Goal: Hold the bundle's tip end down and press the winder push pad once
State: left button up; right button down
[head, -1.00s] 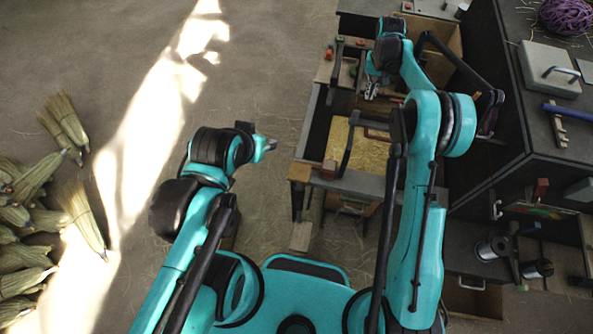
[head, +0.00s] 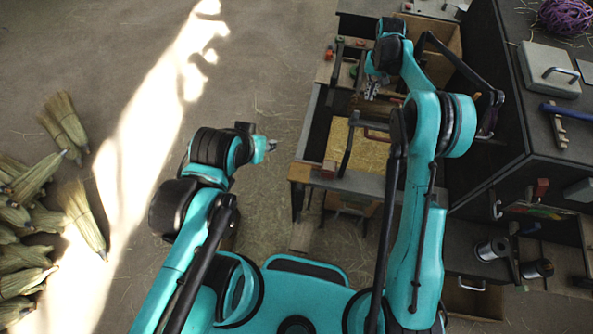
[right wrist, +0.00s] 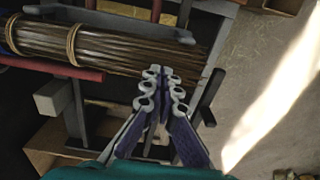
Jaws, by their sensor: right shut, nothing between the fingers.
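The bundle (right wrist: 110,42) of brown bristles lies across the upper left of the right wrist view, tied with two tan bands. Its loose end points right. My right gripper (right wrist: 162,72) is shut and empty, its fingertips beside or over that loose end; contact is unclear. In the head view the right gripper (head: 372,90) is over the far part of the workbench (head: 315,135), and the bundle is not clear there. My left gripper (head: 270,145) hangs over the floor left of the bench, its fingers too small to judge. I cannot tell which part is the push pad.
A red bar (right wrist: 50,67) runs below the bundle, and a dark lever (right wrist: 207,97) stands right of my fingers. A dark cabinet (head: 500,190) with a lidded box (head: 548,70) and a purple coil (head: 566,15) is at the right. Several brooms (head: 85,215) lie on the floor at left.

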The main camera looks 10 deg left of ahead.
jog(key=shift+f, duration=0.15)
jog(key=shift+f+b, duration=0.6)
jog(key=shift+f, duration=0.05)
jog(key=shift+r, duration=0.25)
notch_tip(320, 180, up, 9)
jog(key=p, duration=0.4)
dwell(1.0)
jog(key=shift+f, duration=0.1)
